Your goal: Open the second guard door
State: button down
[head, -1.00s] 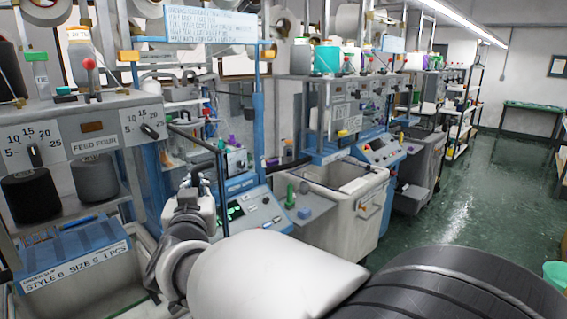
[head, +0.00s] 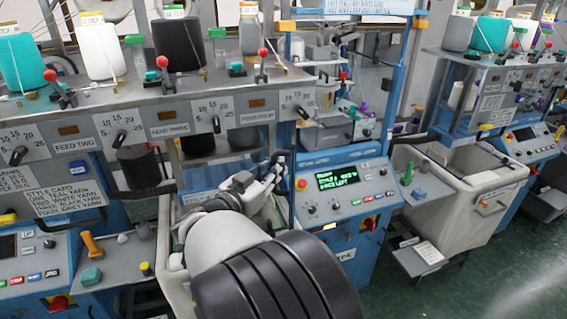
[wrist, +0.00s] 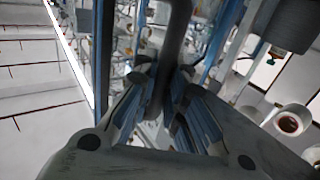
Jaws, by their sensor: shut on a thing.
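My gripper (head: 277,168) is at the front of the knitting machine with the green-lit display, just left of its control panel (head: 345,190). It is shut on a dark bar, which looks like the guard door handle (wrist: 178,38). In the wrist view the bar runs up between the two fingers (wrist: 176,85). A thin dark upright edge (head: 291,190) stands beside the gripper in the head view. I cannot tell the door's panel apart from the machine behind it, nor how far it is open. My arm hides part of the machine's lower front.
A feed shelf with cones and dials (head: 165,120) stands close on the left. A white bin (head: 470,185) and a low shelf with a card (head: 425,255) stand on the right. Green floor (head: 450,290) is clear at the lower right.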

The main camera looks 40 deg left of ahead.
jog(key=shift+s+f, duration=0.1)
jog(key=shift+f, duration=0.05)
jog(key=c, duration=1.6)
grip_release()
jog(key=shift+r, duration=0.2)
jog(key=s, duration=1.2)
jog(key=shift+d, duration=0.35)
